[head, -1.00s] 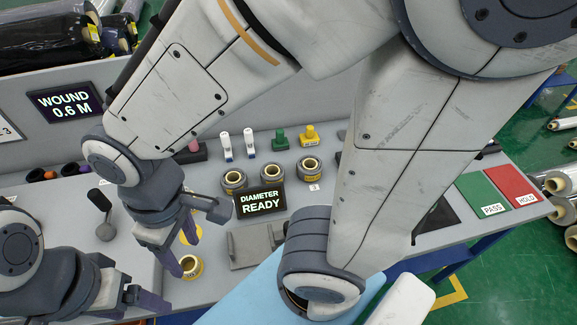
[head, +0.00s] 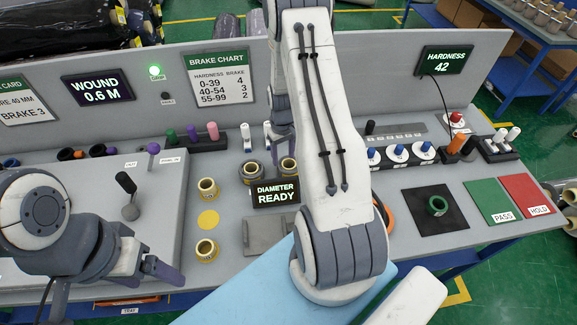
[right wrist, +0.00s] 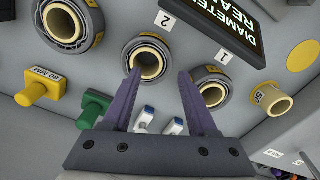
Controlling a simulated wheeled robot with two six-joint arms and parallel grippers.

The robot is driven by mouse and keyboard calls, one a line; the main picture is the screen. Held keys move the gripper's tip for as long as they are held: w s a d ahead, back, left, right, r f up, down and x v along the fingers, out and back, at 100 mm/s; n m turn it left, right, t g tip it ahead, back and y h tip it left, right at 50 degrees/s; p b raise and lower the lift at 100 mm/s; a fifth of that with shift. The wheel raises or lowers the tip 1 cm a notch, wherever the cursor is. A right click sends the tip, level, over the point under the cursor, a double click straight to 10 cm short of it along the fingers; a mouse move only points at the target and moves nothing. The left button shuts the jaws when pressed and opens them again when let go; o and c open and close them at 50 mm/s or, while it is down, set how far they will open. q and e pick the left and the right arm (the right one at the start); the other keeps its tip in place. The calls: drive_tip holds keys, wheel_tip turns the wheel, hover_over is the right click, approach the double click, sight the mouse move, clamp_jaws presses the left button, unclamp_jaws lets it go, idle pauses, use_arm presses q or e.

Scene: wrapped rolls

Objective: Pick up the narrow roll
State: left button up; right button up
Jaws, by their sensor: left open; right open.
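Three wrapped rolls with dark grey outsides and cream cores stand in the right wrist view: one at upper left (right wrist: 68,25), one in the middle by label 2 (right wrist: 148,62), one at right by label 1 (right wrist: 212,93). I cannot tell for sure which is the narrow one. My right gripper (right wrist: 160,74) is open, its fingertips either side of the middle roll's near part; contact is not clear. My left gripper (head: 155,278) is open and empty at lower left.
The diameter display (head: 276,194) stands just in front of the wrapped rolls, with a grey cradle (head: 268,235) below it. A green ring (head: 437,206) lies on a black mat. White-topped pegs (head: 246,137) stand behind.

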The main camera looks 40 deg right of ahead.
sight(281, 167)
drive_tip(key=shift+f, duration=0.8)
drive_tip(key=shift+a+f+p, duration=0.25)
drive_tip(key=shift+f+p, duration=0.25)
drive_tip(key=shift+p, duration=0.1)
drive_tip(key=f+p, duration=0.1)
drive_tip(key=f, duration=0.2)
drive_tip(key=shift+a+f+p, duration=0.1)
drive_tip(key=shift+a+p, duration=0.1)
drive_tip(key=shift+p, duration=0.1)
drive_tip(key=shift+w+f, duration=0.1)
drive_tip(key=shift+f, duration=0.45)
clamp_jaws()
